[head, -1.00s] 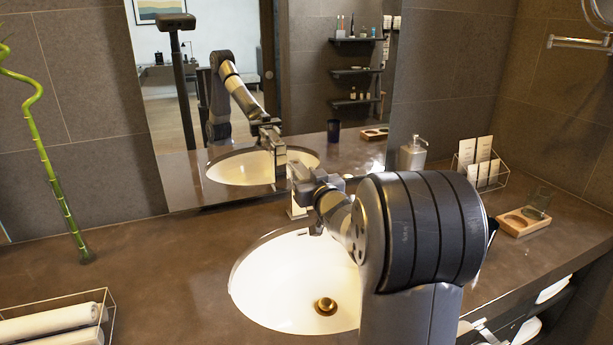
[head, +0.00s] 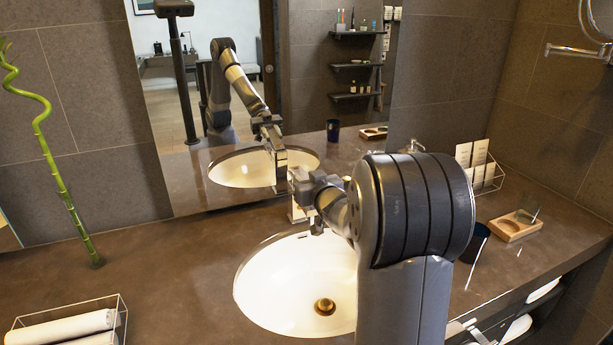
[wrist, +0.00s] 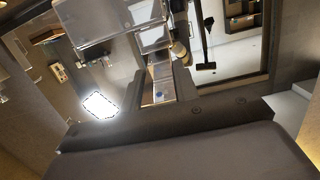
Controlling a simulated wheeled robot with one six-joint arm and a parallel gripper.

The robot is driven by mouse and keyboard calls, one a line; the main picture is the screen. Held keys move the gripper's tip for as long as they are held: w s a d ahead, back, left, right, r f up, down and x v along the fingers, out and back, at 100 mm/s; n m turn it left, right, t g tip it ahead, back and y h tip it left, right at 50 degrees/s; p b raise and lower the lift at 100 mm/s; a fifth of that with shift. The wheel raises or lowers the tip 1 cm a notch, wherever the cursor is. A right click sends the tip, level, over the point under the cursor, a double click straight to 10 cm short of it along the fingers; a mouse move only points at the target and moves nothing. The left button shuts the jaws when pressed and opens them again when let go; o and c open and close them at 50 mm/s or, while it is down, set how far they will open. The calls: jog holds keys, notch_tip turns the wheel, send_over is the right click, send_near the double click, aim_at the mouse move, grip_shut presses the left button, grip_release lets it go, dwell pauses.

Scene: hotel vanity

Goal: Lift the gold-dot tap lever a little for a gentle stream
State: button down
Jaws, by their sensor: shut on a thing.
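The square chrome tap (head: 297,212) stands at the back rim of the white basin (head: 262,290), below the mirror. My gripper (head: 301,187) is at the top of the tap and shut on its lever, which it mostly hides in the head view. In the wrist view a narrow shiny metal bar with a small blue dot (wrist: 160,96) shows just beyond my gripper's dark body. I cannot make out a gold dot. No stream of water can be made out over the basin, though my arm covers its right side.
A dark cup (head: 475,243) and a wooden tray (head: 515,229) stand right of my arm. A wire card holder (head: 484,172) is behind them. Rolled towels (head: 70,328) and a bamboo stalk (head: 60,180) are left. The mirror (head: 345,100) rises close behind the tap.

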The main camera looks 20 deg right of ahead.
jog(key=c, duration=1.1)
grip_release()
jog(key=shift+s, duration=0.1)
jog(key=s, duration=0.3)
jog(key=s+r, duration=0.1)
jog(key=s, duration=0.6)
jog(key=shift+s+r, duration=0.2)
jog(key=shift+s, duration=0.05)
jog(key=shift+w, duration=0.15)
jog(key=w, duration=0.3)
jog(key=w+f, duration=0.1)
jog(key=w, duration=0.3)
jog(key=w+f, duration=0.1)
jog(key=w, duration=0.2)
jog(key=shift+w, duration=0.3)
jog(key=shift+s+b, duration=0.1)
jog(key=shift+b, duration=0.9)
jog(key=shift+r, duration=0.2)
